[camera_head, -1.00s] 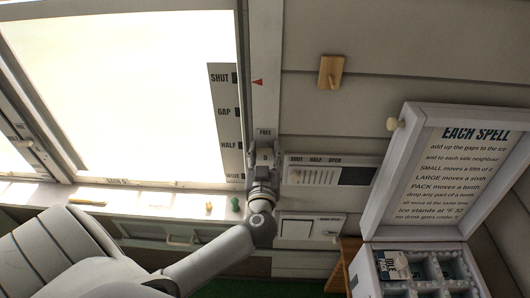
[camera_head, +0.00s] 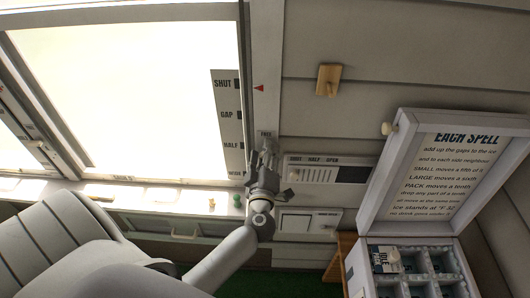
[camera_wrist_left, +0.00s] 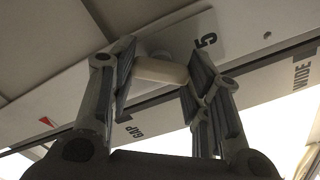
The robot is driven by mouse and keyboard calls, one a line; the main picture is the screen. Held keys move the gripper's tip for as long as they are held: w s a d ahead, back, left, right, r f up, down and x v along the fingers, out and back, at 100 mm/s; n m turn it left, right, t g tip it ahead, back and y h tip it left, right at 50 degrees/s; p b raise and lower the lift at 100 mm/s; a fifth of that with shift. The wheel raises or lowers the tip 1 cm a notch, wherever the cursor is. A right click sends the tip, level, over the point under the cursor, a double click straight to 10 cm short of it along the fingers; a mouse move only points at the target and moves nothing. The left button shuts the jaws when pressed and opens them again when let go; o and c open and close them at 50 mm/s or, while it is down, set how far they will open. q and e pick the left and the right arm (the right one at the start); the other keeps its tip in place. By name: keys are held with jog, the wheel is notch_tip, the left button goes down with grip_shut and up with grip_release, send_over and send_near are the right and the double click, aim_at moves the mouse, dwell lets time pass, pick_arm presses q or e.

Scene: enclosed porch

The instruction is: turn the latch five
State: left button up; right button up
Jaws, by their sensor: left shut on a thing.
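Latch five is on the window's side frame. Its plate (camera_wrist_left: 196,38) bears the number 5 in the left wrist view. A cream latch handle (camera_wrist_left: 160,70) sits on it between the fingers of my left gripper (camera_wrist_left: 158,80). In the head view my left gripper (camera_head: 266,155) covers the number and the handle; only the small FREE label (camera_head: 265,134) shows just above the fingertips. My left gripper is shut on the handle. My right gripper is in neither view.
The window scale (camera_head: 227,120) reads SHUT, GAP, HALF, WIDE beside a red pointer (camera_head: 258,88). A slider panel (camera_head: 325,170) and a wooden peg (camera_head: 328,80) are on the wall to the right. A lidded box (camera_head: 415,262) stands lower right. A green object (camera_head: 236,200) is on the sill.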

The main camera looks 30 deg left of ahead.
pick_arm(q)
jog(key=shift+f+n, duration=0.2)
jog(key=shift+n, duration=3.5)
jog(key=o, duration=1)
jog(key=shift+o, duration=0.2)
jog(key=shift+s, duration=0.1)
jog(key=v, duration=1.2)
